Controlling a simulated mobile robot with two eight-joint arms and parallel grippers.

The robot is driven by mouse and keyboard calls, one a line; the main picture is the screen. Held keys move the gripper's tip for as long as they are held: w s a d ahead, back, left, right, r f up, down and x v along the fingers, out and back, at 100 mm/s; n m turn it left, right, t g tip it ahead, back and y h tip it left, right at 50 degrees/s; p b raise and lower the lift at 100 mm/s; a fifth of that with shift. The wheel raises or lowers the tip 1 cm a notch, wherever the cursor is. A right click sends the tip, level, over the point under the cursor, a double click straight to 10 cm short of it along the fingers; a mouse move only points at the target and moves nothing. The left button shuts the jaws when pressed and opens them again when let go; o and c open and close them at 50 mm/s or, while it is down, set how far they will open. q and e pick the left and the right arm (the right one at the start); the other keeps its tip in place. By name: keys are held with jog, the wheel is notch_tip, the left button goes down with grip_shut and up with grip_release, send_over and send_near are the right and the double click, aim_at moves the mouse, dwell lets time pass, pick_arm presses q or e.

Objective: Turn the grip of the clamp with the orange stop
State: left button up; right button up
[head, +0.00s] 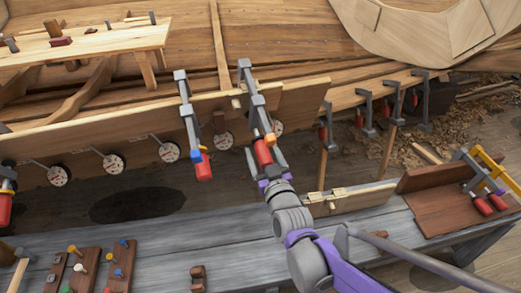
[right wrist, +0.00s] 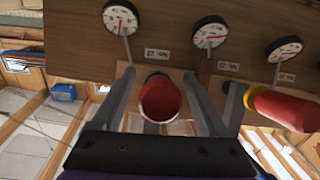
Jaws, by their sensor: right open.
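In the head view, the clamp with the orange stop (head: 269,138) hangs on the hull plank, its red grip (head: 262,152) pointing down. My right gripper (head: 265,162) is open with its fingers on either side of this grip. In the right wrist view, the round end of a red grip (right wrist: 160,98) shows between the two spread fingers (right wrist: 163,88); I cannot tell whether they touch it. The clamp with the blue stop (head: 197,156) hangs to the left, with its own red grip (head: 204,170). My left gripper is not in view.
Several dial gauges (head: 168,152) line the plank. A neighbouring red grip (right wrist: 285,108) is close to the right finger in the right wrist view. A grey bench (head: 160,225) below holds wooden peg boards (head: 85,270). More clamps (head: 365,110) hang at the right.

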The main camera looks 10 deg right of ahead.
jog(key=shift+w, duration=0.8)
grip_shut()
